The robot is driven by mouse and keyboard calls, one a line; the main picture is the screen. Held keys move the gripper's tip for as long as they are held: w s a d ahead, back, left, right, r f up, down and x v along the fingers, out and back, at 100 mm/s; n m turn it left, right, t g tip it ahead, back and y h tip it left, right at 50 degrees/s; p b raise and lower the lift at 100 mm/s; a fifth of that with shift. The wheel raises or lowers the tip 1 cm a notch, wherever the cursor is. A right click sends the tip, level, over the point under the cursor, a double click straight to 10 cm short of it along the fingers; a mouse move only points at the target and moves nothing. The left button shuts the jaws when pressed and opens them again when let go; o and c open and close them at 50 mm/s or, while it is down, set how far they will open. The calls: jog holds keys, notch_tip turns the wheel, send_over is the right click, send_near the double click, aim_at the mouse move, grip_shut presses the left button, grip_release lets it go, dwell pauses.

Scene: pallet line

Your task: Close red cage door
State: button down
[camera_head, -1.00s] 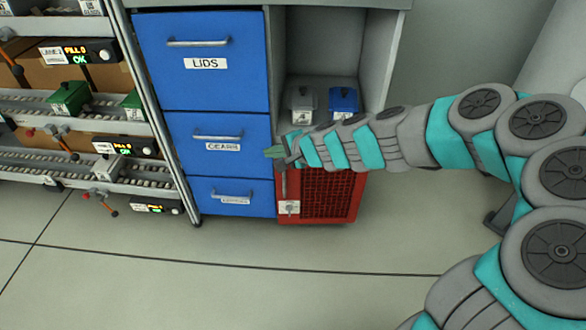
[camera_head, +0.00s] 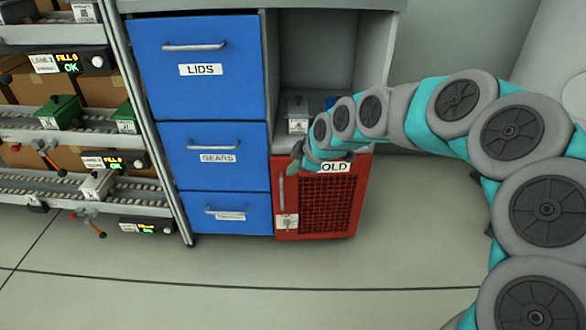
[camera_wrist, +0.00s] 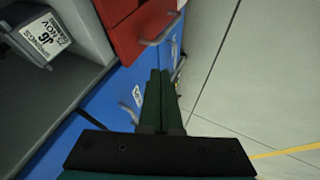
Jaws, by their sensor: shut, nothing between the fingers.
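The red cage door (camera_head: 326,205) has a dark mesh panel and an "OLD" label at its top. It sits at the lower right of the cabinet, and I cannot tell whether it is fully flush. Its grey vertical handle (camera_head: 282,198) is on the left side, above a white latch plate (camera_head: 287,222). My gripper (camera_head: 296,163) is shut and empty by the door's upper left corner. In the wrist view, the dark green fingers (camera_wrist: 158,92) are together, beside blue drawer fronts. The red front (camera_wrist: 135,32) and a grey handle (camera_wrist: 162,32) show above them, apart from the fingertips.
Blue drawers (camera_head: 204,72) stand left of the door. An open shelf above it holds a grey container (camera_head: 298,114) and a blue one partly hidden by my arm. Conveyor lanes (camera_head: 85,120) are at the left. The floor in front is clear.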

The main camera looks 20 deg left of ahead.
aim_at(281, 162)
jog(key=x, duration=0.8)
jog(key=shift+w+a, duration=0.35)
jog(key=shift+w, duration=0.5)
jog(key=shift+w+a, duration=0.15)
jog(key=shift+w, duration=0.4)
jog(key=shift+w+a, duration=0.15)
jog(key=shift+w, duration=0.4)
jog(key=shift+w+a+m+t, duration=0.15)
jog(key=shift+w+a+m, duration=0.15)
jog(key=shift+w, duration=0.3)
jog(key=shift+w+a+m+t, duration=0.15)
jog(key=shift+w+a+m, duration=0.15)
jog(key=shift+w, duration=0.35)
jog(key=shift+w+r+h, duration=0.15)
jog(key=shift+h, duration=0.15)
